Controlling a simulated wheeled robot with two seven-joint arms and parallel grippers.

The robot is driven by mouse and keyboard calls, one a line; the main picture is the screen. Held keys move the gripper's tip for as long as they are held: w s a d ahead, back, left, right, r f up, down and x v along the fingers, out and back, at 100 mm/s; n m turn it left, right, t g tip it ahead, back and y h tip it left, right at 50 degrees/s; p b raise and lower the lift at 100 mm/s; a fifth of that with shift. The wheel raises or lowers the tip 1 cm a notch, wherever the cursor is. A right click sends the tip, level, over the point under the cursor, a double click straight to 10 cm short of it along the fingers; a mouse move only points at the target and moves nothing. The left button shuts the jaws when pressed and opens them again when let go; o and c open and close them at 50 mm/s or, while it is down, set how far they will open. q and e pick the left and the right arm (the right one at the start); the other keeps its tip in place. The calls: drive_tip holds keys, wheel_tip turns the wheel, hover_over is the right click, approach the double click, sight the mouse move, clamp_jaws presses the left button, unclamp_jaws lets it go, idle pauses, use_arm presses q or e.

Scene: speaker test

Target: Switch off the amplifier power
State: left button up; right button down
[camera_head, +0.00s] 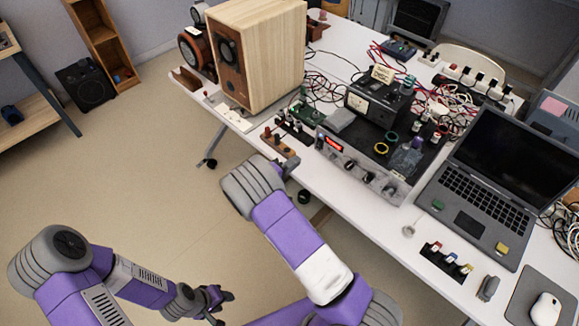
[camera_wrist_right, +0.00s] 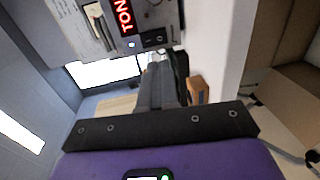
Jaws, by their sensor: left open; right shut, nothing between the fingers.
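The amplifier (camera_head: 358,171) is a grey-fronted box with a lit red display (camera_head: 333,144) and dark knobs, near the table's front edge. In the right wrist view its panel (camera_wrist_right: 95,30) appears turned, with red lit letters (camera_wrist_right: 124,16), a small lit bluish lamp (camera_wrist_right: 131,45) and a black rocker switch (camera_wrist_right: 153,39). My right gripper (camera_head: 291,164) is shut and empty, just left of the amplifier's display end. Its fingers (camera_wrist_right: 166,72) point just below the switch in the wrist view; contact cannot be told. My left gripper (camera_head: 218,299) is open, low over the floor, away from the table.
A wooden speaker (camera_head: 270,50) stands left of the amplifier. Black instruments (camera_head: 378,100) sit on and behind it among tangled cables. A laptop (camera_head: 470,192) is close on its right. Small terminal blocks (camera_head: 279,143) lie near my right gripper.

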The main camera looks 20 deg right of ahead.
sight(317, 146)
drive_tip(key=b+x, duration=0.2)
drive_tip(key=x, duration=0.7)
drive_tip(key=shift+w+d, duration=0.1)
drive_tip(key=shift+d, duration=0.05)
drive_tip(key=shift+f, duration=0.15)
